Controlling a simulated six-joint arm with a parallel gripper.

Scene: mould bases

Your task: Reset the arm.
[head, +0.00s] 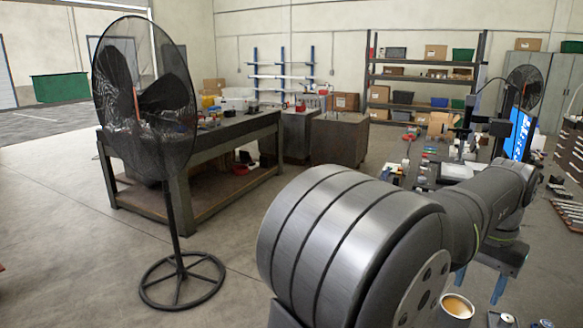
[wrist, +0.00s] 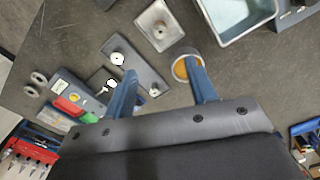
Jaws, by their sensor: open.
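My gripper (wrist: 160,68) shows in the wrist view with its two blue fingers wide apart and nothing held between them. In the head view my gripper (head: 479,292) hangs at the lower right, beyond the large grey arm link. A grey metal plate (wrist: 148,72) with pale round pins lies on the dark table below and between the fingers. A square metal block (wrist: 158,25) with a central knob lies farther up. A cup with orange-brown contents (wrist: 178,68) is beside the right finger, partly hidden by it; whether they touch I cannot tell. The cup (head: 457,307) also shows in the head view.
A metal-rimmed bin (wrist: 236,35) stands at the upper right in the wrist view. Two rings (wrist: 35,84) and a grey device with red and green parts (wrist: 75,102) lie left. A red tool rack (wrist: 28,160) is lower left. A caged fan (head: 145,98) stands on open floor.

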